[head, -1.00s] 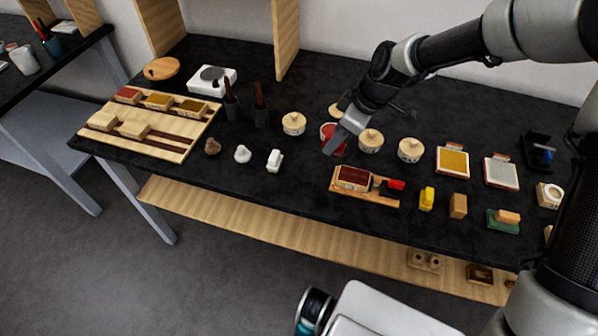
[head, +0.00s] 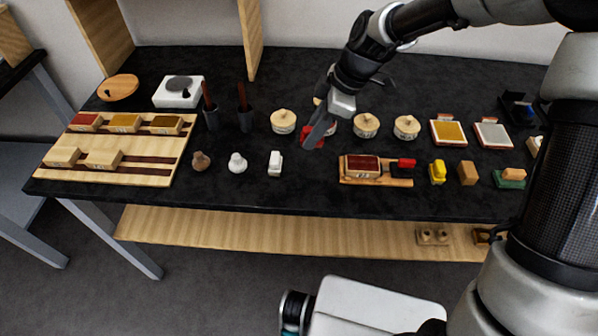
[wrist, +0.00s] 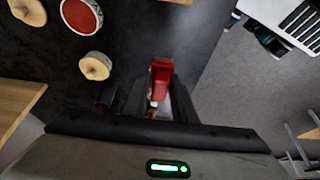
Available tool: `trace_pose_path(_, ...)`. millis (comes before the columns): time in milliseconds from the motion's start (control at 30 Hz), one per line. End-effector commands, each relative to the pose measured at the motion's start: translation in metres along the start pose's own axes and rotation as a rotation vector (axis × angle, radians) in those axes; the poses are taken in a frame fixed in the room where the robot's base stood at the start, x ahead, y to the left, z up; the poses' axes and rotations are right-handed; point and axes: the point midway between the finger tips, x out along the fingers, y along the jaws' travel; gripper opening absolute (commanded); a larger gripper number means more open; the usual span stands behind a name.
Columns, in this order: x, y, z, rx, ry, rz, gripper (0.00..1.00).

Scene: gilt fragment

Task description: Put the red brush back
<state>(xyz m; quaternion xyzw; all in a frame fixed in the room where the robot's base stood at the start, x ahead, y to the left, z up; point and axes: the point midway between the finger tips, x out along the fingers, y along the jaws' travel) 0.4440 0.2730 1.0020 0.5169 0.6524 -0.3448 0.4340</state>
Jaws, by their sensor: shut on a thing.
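The red brush (wrist: 160,76) shows in the wrist view as a small red block between the jaws of my gripper (wrist: 155,108). My gripper is shut on it. In the head view my gripper (head: 316,136) is above the middle of the black table, with red beside its fingers; I cannot tell there how much of that red is the brush. A round pot with a red top (wrist: 80,15) is apart from the jaws in the wrist view. Two dark cups, a left one (head: 211,121) and a right one (head: 245,121), hold upright dark red sticks left of my gripper.
Lidded pots stand left (head: 283,121) and right (head: 366,125) of my gripper. A wooden tray (head: 346,181) with a dark red pad and a red-and-black piece lies in front to the right. A white figure (head: 275,163) is at the front left. A wooden panel (head: 251,38) rises behind.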

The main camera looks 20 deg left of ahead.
Motion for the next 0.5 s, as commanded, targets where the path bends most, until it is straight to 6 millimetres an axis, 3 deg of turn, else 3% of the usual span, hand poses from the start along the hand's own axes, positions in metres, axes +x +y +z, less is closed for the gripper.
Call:
trace_pose_path(133, 0.011, -0.001, 0.006, -0.005, 0.002, -0.005, 0.03)
trace_pose_path(333, 0.045, -0.001, 0.020, -0.006, 0.002, -0.005, 0.03)
trace_pose_path(500, 0.058, 0.000, 0.026, -0.006, 0.002, -0.002, 0.03)
